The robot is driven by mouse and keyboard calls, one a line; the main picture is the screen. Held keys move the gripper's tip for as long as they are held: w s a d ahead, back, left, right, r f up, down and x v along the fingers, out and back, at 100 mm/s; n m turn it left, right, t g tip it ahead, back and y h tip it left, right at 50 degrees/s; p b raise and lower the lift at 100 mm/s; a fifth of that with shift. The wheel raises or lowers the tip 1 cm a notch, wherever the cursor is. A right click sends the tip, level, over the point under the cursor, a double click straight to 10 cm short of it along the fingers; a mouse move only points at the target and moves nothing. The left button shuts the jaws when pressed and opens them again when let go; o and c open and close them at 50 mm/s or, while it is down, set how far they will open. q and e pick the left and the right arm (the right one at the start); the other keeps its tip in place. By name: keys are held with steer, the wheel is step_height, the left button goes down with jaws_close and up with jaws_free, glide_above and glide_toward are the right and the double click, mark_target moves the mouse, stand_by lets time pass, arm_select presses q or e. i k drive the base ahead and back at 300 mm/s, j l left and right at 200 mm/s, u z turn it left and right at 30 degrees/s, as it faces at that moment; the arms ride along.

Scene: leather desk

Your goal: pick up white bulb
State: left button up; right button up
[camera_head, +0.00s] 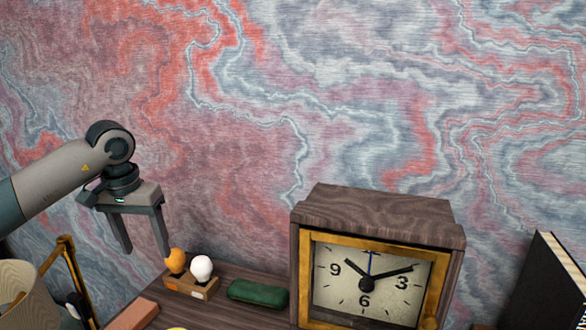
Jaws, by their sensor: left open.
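The white bulb (201,268) stands upright in a small wooden holder (193,285) on the desk, left of the clock. An orange bulb (176,261) stands just left of it in the same holder. My left gripper (146,251) comes in from the left and points down, its two fingers apart with nothing between them. It is above and to the left of the bulbs in the picture, its right fingertip close to the orange bulb in view. I cannot tell whether they touch. My right gripper is out of view.
A large wooden clock (372,272) stands right of the holder. A dark green case (258,293) lies between them. A reddish-brown block (132,314) lies at the front left. A lamp (22,292) with a brass frame is at lower left. A dark book (553,283) stands at far right.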

mark_target(203, 273)
steer(key=k+j, duration=0.2)
steer(key=k, duration=0.2)
steer(key=k+j, duration=0.2)
steer(key=k, duration=0.15)
steer(key=k+j, duration=0.2)
steer(key=k, duration=0.2)
